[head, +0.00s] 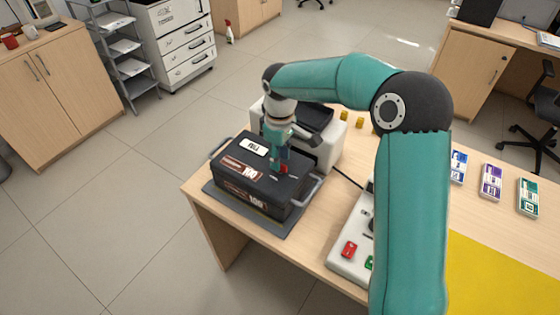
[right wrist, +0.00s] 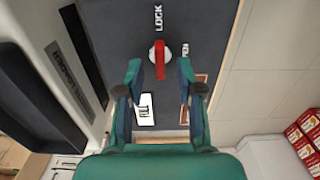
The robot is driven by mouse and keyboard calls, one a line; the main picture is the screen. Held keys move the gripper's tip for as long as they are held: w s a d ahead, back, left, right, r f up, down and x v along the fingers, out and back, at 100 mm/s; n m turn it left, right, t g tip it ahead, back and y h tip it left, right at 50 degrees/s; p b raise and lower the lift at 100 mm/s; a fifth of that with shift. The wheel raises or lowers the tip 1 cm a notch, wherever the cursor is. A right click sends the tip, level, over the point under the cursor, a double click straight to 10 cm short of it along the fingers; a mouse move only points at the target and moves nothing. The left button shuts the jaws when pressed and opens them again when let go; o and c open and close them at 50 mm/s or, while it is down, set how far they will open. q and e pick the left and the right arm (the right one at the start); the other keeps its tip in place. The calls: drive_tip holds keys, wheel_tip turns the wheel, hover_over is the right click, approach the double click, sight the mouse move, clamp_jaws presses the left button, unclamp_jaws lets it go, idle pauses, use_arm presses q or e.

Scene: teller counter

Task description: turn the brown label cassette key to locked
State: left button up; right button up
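The black cassette (head: 243,182) with brown "100" labels sits on a dark mat on the counter. In the right wrist view its top (right wrist: 205,25) has a red key (right wrist: 161,62) on a pale round base. The key's bar lies in line with the word LOCK; the word OPEN, partly covered, is to its right. My right gripper (head: 280,163) points down over the cassette top. In the right wrist view its fingers (right wrist: 160,73) are open, one on each side of the key, with visible gaps. My left gripper is not in view.
A white and black machine (head: 325,140) stands right behind the cassette. A grey panel with a red button (head: 348,250) lies to the right, near my arm. Banknote bundles (head: 491,181) and a yellow mat (head: 500,275) are further right.

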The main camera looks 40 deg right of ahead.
wheel_tip(320, 180, up, 10)
drive_tip(key=shift+f, duration=0.15)
idle(0.3)
